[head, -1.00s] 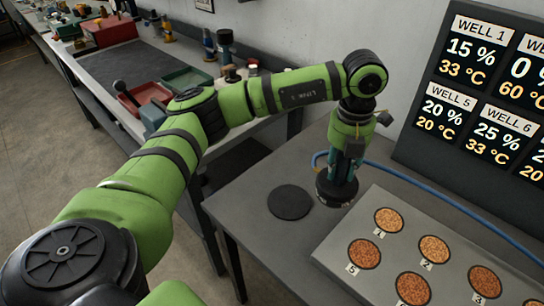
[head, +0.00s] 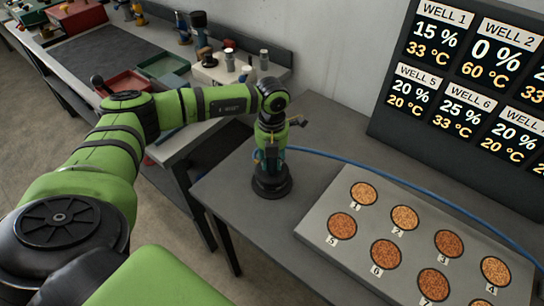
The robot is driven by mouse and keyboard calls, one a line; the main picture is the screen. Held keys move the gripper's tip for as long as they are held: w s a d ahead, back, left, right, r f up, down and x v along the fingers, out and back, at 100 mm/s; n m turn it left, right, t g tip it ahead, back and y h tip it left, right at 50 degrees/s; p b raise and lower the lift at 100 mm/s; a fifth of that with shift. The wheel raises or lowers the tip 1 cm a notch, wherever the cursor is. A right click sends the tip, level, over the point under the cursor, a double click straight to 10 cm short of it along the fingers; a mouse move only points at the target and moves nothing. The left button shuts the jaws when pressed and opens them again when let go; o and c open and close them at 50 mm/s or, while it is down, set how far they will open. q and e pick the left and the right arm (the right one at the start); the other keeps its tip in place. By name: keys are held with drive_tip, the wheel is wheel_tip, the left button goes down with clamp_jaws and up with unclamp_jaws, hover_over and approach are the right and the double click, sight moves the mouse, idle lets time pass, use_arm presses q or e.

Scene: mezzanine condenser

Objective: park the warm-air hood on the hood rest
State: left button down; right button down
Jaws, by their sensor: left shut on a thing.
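The warm-air hood (head: 271,185) is a dark, round, flared piece at the lower end of my left arm, with a blue hose running off to the right. My left gripper (head: 270,158) points down and is shut on the hood, which looks upright. The hood is over the spot of the hood rest, a flat dark disc on the grey table, and now covers it almost wholly. I cannot tell whether the hood touches the disc or hovers just above it. My right gripper is not in view.
A grey plate (head: 330,213) with several numbered, grain-filled wells lies to the right. A dark display board (head: 391,116) stands behind it. The blue hose (head: 345,159) crosses the table behind the plate. A cluttered bench with trays (head: 163,65) is at the left.

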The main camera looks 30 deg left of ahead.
use_arm(q)
drive_tip(key=shift+f, duration=0.4)
drive_tip(key=shift+f, duration=0.1)
drive_tip(key=c, duration=0.9)
unclamp_jaws()
